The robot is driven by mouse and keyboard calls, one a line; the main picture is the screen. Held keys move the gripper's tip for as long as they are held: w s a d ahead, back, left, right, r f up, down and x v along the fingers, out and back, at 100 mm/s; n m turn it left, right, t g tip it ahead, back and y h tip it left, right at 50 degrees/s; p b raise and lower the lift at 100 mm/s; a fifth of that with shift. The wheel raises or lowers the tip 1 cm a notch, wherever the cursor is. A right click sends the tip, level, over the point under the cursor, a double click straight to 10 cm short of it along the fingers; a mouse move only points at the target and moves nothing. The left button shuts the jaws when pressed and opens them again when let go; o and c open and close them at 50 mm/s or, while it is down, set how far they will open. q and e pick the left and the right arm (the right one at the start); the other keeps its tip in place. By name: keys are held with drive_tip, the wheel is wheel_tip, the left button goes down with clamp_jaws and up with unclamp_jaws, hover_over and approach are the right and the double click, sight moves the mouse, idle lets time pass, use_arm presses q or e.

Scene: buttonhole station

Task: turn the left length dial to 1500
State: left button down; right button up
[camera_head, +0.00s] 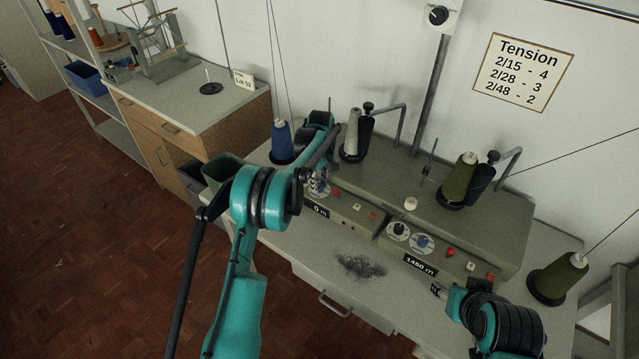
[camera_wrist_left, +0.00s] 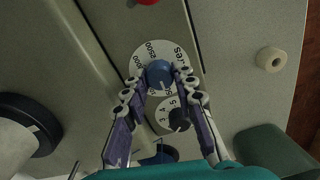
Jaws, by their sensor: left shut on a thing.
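The left length dial is a blue knob (camera_wrist_left: 160,73) on a white numbered plate (camera_wrist_left: 150,53) in the left wrist view. My left gripper (camera_wrist_left: 161,80) has a finger on each side of the knob and is shut on it. Figures such as 2500 and 3000 show on the plate; the fingers cover others, and I cannot tell the exact setting. In the head view my left arm partly hides this dial, and the left display (camera_head: 320,211) reads 0 m. My right gripper (camera_head: 437,290) is near the right unit's front; its finger opening is unclear.
A smaller black tension knob (camera_wrist_left: 179,118) sits beside the blue one. The right display (camera_head: 419,264) reads 1450 m, with its own blue dial (camera_head: 423,242). Yarn cones, including a blue one (camera_head: 281,138), stand around the winder. Grey fluff (camera_head: 361,266) lies on the table.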

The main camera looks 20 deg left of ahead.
use_arm(q)
drive_tip(key=shift+m, duration=0.3)
drive_tip(key=m, duration=0.3)
drive_tip(key=shift+m, duration=0.3)
drive_tip(key=m, duration=0.4)
drive_tip(key=shift+m+p, duration=0.3)
drive_tip(key=m, duration=0.4)
drive_tip(key=shift+m, duration=2.5)
drive_tip(key=c, duration=1.2)
unclamp_jaws()
